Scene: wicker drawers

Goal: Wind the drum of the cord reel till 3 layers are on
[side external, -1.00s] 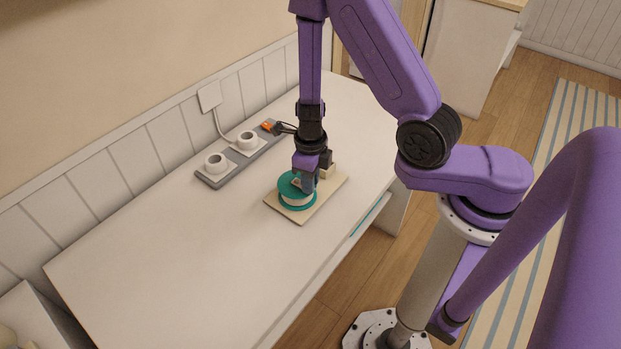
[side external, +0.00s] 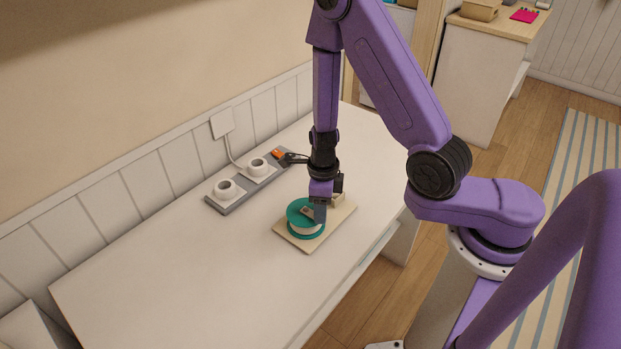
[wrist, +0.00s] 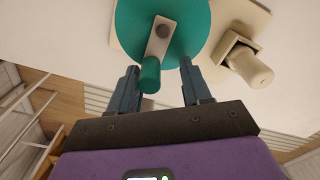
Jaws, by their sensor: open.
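The cord reel has a teal drum (side external: 297,210) with pale cord around its middle, mounted on a beige board (side external: 341,216). I cannot count the layers of cord. In the wrist view, a beige crank arm (wrist: 161,38) lies across the drum's round teal top (wrist: 190,15), with a teal knob (wrist: 150,75) at its end. My gripper (wrist: 162,88) is open, with the knob between its fingers, nearer the left one; I see no clear contact. In the side external view my gripper (side external: 319,213) is at the reel's right side and hides part of it.
A cream block with a rounded peg (wrist: 256,68) stands on the board beside the drum. A grey power strip (side external: 236,195) with white round sockets and an orange switch (side external: 277,153) lies behind. The white tabletop (side external: 180,270) is clear at the front left.

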